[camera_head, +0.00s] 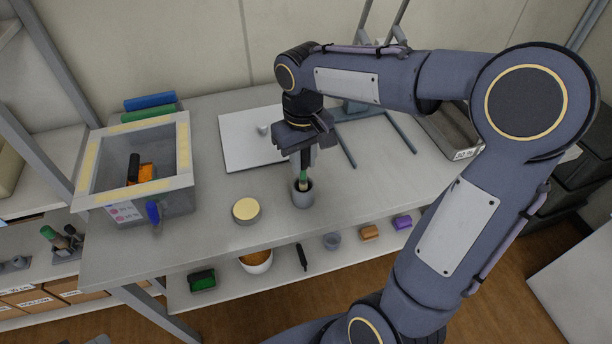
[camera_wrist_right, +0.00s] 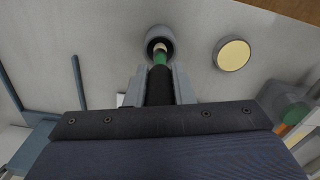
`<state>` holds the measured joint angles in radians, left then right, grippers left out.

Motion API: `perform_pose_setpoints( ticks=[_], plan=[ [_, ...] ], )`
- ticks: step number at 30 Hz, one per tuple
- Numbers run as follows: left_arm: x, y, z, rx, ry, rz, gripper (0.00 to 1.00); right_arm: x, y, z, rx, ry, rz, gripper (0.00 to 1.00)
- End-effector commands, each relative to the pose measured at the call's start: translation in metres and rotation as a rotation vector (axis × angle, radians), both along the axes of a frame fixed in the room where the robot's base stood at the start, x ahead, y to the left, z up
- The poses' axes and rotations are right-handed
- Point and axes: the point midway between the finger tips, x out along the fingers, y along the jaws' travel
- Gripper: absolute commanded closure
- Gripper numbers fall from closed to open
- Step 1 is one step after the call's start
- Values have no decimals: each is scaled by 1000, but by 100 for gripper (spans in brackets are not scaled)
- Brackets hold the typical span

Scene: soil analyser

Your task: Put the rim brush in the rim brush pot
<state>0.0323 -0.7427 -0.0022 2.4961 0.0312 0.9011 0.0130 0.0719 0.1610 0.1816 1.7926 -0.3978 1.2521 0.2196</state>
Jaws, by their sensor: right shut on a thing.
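The rim brush (camera_head: 304,175) is upright, with a green band and a pale lower end, and its dark handle shows in the right wrist view (camera_wrist_right: 159,90). Its lower end is inside the mouth of the grey rim brush pot (camera_head: 302,197), which also shows in the right wrist view (camera_wrist_right: 150,36). How deep it sits, and whether it touches the bottom, I cannot tell. My right gripper (camera_head: 303,154) is above the pot and shut on the brush handle, also seen in the right wrist view (camera_wrist_right: 158,84). My left gripper is not in view.
A round tin with a cream top (camera_head: 246,210) stands left of the pot. An open grey box (camera_head: 186,155) is further left, with a blue clip on its front. A white board (camera_head: 240,150) lies behind. The table's front edge is close to the pot.

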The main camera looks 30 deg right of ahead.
Motion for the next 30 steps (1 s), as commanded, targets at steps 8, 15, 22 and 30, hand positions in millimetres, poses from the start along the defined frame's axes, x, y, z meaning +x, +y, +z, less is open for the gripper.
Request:
perform_pose_setpoints(
  ticks=[8,15,22,30],
  plan=[
    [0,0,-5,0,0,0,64,-1,0,-36,0,3,0,100],
    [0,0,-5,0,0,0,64,0,0,-40,0,-1,0,100],
    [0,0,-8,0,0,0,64,0,0,-44,0,-1,0,77],
    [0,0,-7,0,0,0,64,0,0,-43,0,-1,0,57]
  ],
)
